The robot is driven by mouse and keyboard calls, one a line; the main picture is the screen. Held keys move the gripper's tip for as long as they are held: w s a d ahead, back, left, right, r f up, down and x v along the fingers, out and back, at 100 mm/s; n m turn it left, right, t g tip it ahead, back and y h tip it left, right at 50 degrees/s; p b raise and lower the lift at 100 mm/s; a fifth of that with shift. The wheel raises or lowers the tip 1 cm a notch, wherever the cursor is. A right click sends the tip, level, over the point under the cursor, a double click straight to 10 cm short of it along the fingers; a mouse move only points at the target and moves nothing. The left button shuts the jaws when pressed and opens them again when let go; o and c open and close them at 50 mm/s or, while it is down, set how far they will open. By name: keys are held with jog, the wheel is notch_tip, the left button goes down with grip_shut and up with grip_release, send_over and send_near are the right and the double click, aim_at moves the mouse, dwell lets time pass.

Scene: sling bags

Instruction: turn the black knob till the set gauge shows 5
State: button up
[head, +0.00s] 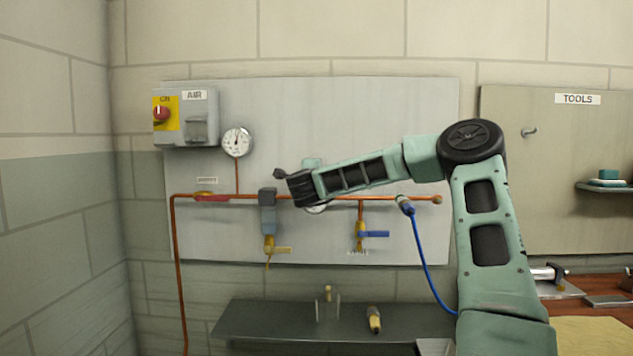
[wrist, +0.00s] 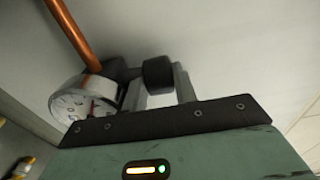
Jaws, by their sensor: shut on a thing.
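The black knob (wrist: 158,74) shows in the wrist view between the two grey fingers of my gripper (wrist: 157,82), which is shut on it. The set gauge (wrist: 84,106), a round white dial in a metal rim, sits just left of the knob and is seen at a slant. Its needle and figures are too small and tilted to read. In the head view my gripper end (head: 299,187) is in front of the pipe on the grey panel. It hides the knob and most of the set gauge (head: 317,209), whose lower edge shows below.
A copper pipe (head: 228,197) runs along the panel. Another gauge (head: 237,141) stands above it at the left. A filter unit (head: 268,215), a blue-handled valve (head: 372,234) and a blue hose (head: 424,258) are close by. A dark shelf (head: 265,318) lies below.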

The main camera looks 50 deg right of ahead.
jog(key=m+g+h, duration=0.1)
jog(key=m+g, duration=0.1)
jog(key=g, duration=0.1)
jog(key=m+g+h+b, duration=0.1)
jog(key=shift+w+a+m+g+h, duration=0.2)
jog(key=shift+w+m+g+h, duration=0.2)
jog(key=shift+m+g+h, duration=0.4)
jog(key=shift+m+g, duration=1)
jog(key=shift+d+g+b, duration=0.1)
jog(key=shift+g+b, duration=0.2)
jog(key=shift+g, duration=0.3)
jog(key=o, duration=0.7)
jog(key=shift+n, duration=0.3)
